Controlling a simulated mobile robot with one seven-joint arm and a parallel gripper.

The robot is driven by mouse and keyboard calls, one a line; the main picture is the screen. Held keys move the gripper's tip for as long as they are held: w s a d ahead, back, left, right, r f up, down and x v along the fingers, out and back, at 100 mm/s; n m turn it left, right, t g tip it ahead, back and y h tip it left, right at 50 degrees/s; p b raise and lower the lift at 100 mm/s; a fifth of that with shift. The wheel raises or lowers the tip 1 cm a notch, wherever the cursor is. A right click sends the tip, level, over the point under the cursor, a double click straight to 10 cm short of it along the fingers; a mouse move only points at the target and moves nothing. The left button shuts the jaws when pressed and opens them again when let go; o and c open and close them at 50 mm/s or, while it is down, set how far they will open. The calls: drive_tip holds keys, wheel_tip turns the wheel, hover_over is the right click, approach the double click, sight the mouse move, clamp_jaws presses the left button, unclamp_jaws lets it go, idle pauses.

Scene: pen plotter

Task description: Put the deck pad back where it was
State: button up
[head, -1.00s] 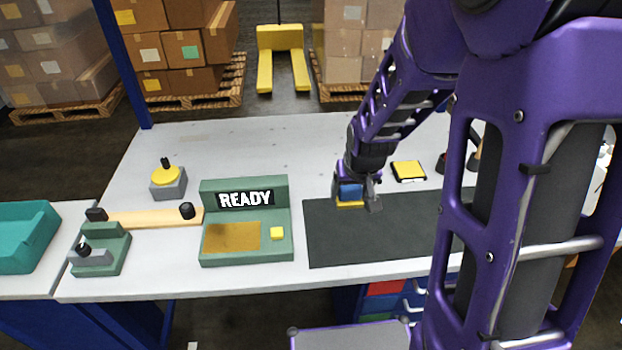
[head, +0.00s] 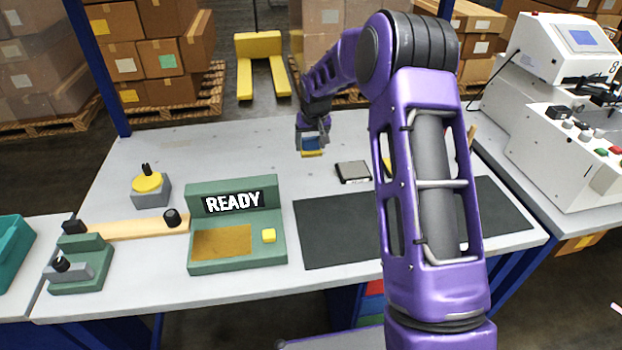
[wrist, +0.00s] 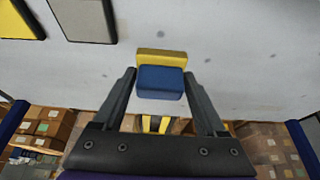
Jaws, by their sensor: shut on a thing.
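My gripper (head: 312,140) is shut on a small block with a blue upper part and a yellow lower part, which looks like the deck pad (head: 312,153). In the wrist view the deck pad (wrist: 160,82) sits between the two fingers (wrist: 160,92), its yellow part on the far side. The gripper holds it over the back part of the white table, near the back edge. Its exact height above the table is hard to tell. A grey pad with a dark rim (head: 353,172) lies to its right. A yellow pad with a dark rim (wrist: 18,18) lies beyond that, mostly hidden by my arm in the head view.
A dark mat (head: 335,235) lies in front. A green console reading READY (head: 235,228) stands left of it. Further left are a yellow-topped grey block (head: 150,188) and a wooden bar (head: 125,228). A white machine (head: 555,110) stands right. Table behind the console is clear.

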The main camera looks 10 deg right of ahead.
wheel_tip(320, 180, down, 10)
drive_tip(key=shift+r, duration=0.25)
drive_tip(key=shift+f+b, duration=0.2)
drive_tip(key=shift+b, duration=0.15)
drive_tip(key=o, duration=1.2)
drive_tip(key=shift+o, duration=0.2)
drive_tip(key=shift+r, duration=0.45)
drive_tip(key=v, duration=1.1)
drive_tip(key=shift+s+r+p, duration=0.2)
drive_tip(key=shift+r+p, duration=0.05)
drive_tip(key=shift+p, duration=0.2)
